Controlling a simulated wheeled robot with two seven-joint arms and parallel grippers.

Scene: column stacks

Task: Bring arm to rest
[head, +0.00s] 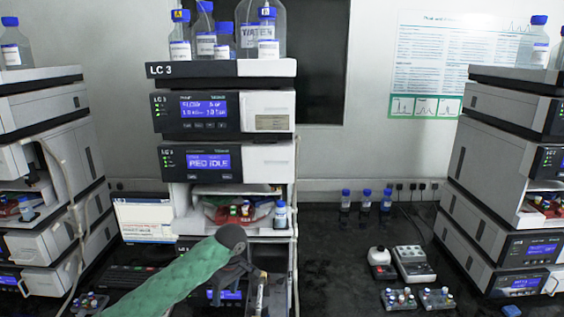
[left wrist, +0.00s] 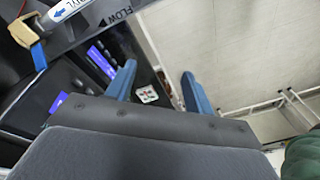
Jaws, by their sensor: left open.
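My left arm, in a green sleeve, comes in from the lower left in the head view. Its dark gripper (head: 252,286) is in front of the lower part of the middle LC 3 stack (head: 268,163). In the left wrist view the two blue fingers of the left gripper (left wrist: 160,88) stand apart with nothing between them. Past them, a labelled white column (left wrist: 63,9) with a blue arrow shows at the upper left, beside a dark panel marked FLOW (left wrist: 113,17). My right gripper is in neither view.
Other instrument stacks stand at the left (head: 45,170) and right (head: 490,165). Several blue-capped bottles (head: 367,200) stand at the back of the dark bench. A grey device (head: 413,262) and small vial racks (head: 398,299) are right of the middle stack. Bare bench (head: 335,265) lies between.

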